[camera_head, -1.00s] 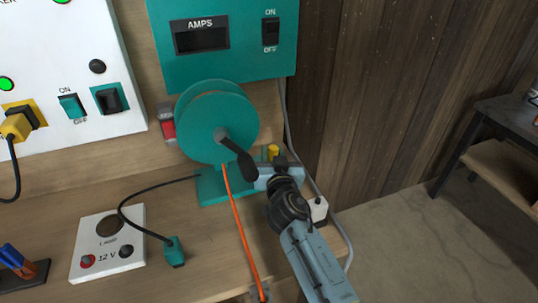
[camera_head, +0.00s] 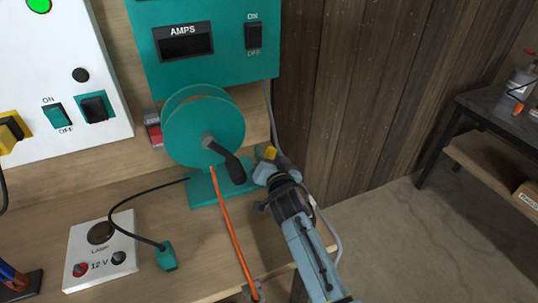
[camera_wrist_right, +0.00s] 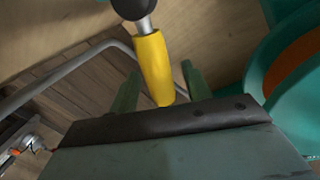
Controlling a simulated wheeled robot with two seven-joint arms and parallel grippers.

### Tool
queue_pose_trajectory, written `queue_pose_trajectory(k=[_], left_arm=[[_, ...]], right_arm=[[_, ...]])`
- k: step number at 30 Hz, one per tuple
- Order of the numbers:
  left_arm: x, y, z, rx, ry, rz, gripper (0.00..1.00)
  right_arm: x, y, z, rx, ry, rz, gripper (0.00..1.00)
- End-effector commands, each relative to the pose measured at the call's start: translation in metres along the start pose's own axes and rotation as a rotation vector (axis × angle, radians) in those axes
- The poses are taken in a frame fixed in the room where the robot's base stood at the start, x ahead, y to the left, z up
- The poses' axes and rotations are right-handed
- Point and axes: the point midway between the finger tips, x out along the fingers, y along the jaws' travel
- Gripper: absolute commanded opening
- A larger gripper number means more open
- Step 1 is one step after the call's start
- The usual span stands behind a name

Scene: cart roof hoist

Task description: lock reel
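The teal reel (camera_head: 190,135) stands on the bench, with a black crank (camera_head: 225,160) on its face and an orange line (camera_head: 232,235) running down from it. A lever with a yellow grip (camera_wrist_right: 152,62) rises beside the reel; its yellow part also shows in the head view (camera_head: 269,153). My right gripper (camera_wrist_right: 160,85) has its two fingers apart, one on each side of the yellow grip, with gaps visible. In the head view, my right gripper (camera_head: 266,168) is at the reel's right and partly hides the lever. My left gripper is out of view.
The teal AMPS panel (camera_head: 205,60) hangs above the reel. A white 12 V lamp box (camera_head: 98,258) and a black cable with a teal plug (camera_head: 166,257) lie to the left. A grey cable (camera_head: 337,240) hangs behind my right arm. A dark side table (camera_head: 490,118) stands at right.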

Motion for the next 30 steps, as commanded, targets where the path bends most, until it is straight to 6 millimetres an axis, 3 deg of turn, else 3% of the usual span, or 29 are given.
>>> queue_pose_trajectory(k=[10,21,30], left_arm=[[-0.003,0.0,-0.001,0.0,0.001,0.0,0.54],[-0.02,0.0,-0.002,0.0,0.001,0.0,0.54],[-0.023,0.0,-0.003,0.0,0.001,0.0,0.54]], right_arm=[[0.0,-0.003,-0.007,-0.002,0.004,-0.001,0.49],[-0.007,-0.035,-0.066,-0.001,0.004,-0.002,0.49],[-0.009,-0.047,-0.088,-0.001,0.001,-0.001,0.49]])
